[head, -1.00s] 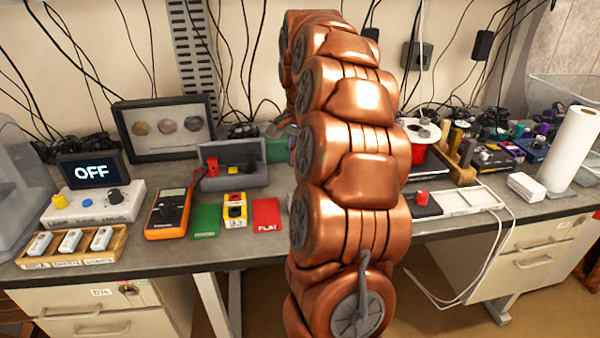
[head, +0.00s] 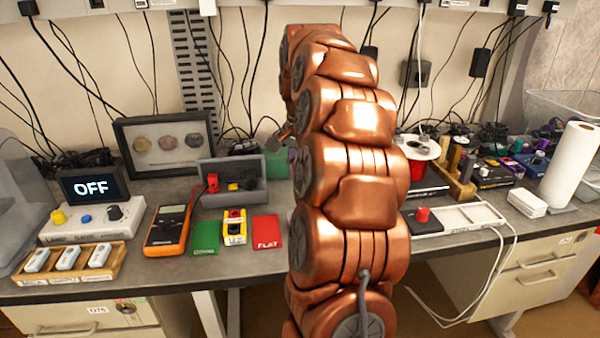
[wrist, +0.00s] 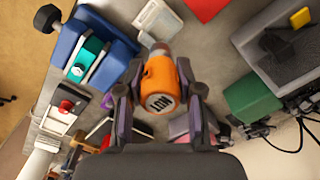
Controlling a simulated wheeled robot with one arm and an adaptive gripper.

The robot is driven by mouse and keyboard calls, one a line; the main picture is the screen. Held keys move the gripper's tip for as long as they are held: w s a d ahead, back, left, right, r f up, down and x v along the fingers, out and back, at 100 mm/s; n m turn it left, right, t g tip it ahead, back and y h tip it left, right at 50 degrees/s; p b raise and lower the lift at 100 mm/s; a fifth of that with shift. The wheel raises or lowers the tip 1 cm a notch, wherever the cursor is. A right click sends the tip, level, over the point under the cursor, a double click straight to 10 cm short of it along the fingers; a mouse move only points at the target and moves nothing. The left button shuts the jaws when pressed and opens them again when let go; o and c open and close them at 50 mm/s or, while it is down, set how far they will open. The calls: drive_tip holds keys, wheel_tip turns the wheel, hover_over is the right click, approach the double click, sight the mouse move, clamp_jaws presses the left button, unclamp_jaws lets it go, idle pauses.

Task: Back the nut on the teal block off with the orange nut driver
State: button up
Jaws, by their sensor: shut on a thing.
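In the wrist view my gripper (wrist: 160,88) is shut around an orange nut driver (wrist: 158,78). The driver's end marked NUT faces the camera, and its greyish shaft end points away. The teal block (wrist: 91,52) sits between the jaws of a blue vise (wrist: 108,67) at upper left, apart from the driver. A small pale nut-like part shows on the block's lower end, too small to make out clearly. In the head view my copper arm hides the vise, the block and the driver.
A grey holder (head: 234,178) and a green block (head: 276,160) stand left of my arm. A red button (head: 422,214) and white tray (head: 465,217) are at right.

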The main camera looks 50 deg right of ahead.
drive_tip(key=shift+r+p, duration=0.35)
drive_tip(key=shift+r, duration=1.35)
